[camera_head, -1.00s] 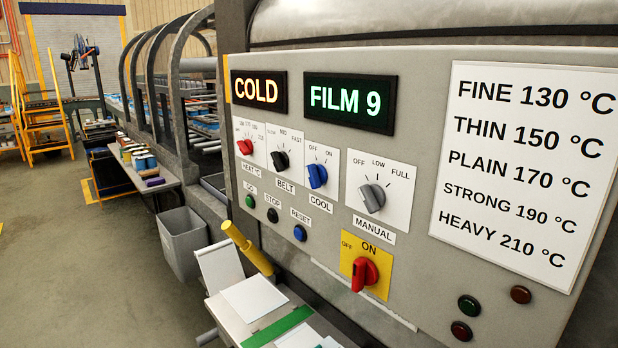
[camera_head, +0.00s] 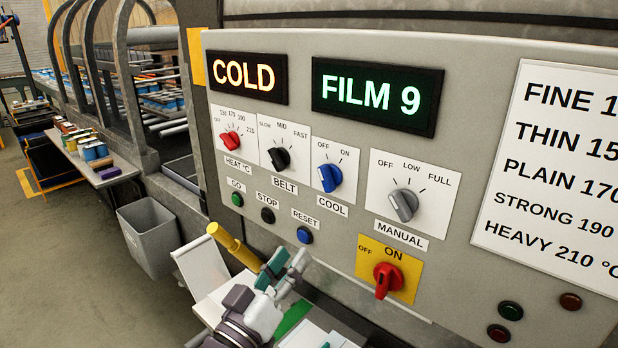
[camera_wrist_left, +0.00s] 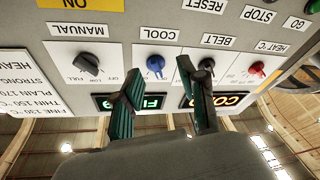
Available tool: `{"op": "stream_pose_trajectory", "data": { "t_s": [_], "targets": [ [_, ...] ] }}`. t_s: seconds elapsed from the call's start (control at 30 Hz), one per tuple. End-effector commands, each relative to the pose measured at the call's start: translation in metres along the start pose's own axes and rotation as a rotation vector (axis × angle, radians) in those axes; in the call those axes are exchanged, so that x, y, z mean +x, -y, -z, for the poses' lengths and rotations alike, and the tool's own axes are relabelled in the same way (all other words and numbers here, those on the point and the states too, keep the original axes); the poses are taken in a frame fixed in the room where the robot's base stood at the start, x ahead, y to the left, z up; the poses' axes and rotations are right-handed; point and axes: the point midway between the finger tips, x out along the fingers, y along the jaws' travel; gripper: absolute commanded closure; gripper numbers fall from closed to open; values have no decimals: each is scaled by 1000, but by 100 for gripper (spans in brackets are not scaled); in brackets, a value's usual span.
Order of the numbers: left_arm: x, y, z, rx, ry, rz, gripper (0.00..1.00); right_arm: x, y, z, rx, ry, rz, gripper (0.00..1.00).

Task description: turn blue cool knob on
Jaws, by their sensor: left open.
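The blue COOL knob (camera_head: 330,178) sits on a white plate on the grey panel, between the BELT and MANUAL knobs. Its pointer leans up and left, towards the OFF mark. My left gripper (camera_head: 288,262) is open and empty, below and left of the COOL knob, in front of the panel under the RESET button. In the left wrist view the panel appears upside down. There the blue knob (camera_wrist_left: 155,66) shows between the two fingertips (camera_wrist_left: 161,70), beyond them, with a gap around it. My right gripper is not in view.
The red HEAT knob (camera_head: 231,140), black BELT knob (camera_head: 278,158), grey MANUAL knob (camera_head: 403,205) and red ON/OFF switch (camera_head: 387,277) are close by. The blue RESET button (camera_head: 305,235) is just above the gripper. A yellow roll (camera_head: 233,245) lies left of it.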

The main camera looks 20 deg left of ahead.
Motion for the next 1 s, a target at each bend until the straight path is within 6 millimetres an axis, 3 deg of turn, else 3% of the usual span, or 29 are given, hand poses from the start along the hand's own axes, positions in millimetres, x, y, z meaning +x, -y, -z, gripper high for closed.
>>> {"op": "stream_pose_trajectory", "data": {
  "t_s": [0.03, 0.13, 0.67, 0.7, 1.0],
  "targets": [
    [-1, -9, 18, -10, -43, -21, 58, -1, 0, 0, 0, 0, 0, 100],
    [-3, -17, 34, -24, -88, -44, 58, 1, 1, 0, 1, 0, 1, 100],
    [22, -17, 35, -24, -99, -49, 58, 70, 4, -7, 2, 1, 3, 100],
    [34, -21, 42, -25, -92, -46, 58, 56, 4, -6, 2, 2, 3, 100],
    [91, -24, 48, -23, -90, -46, 58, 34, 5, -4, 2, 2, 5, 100]
  ]
}}
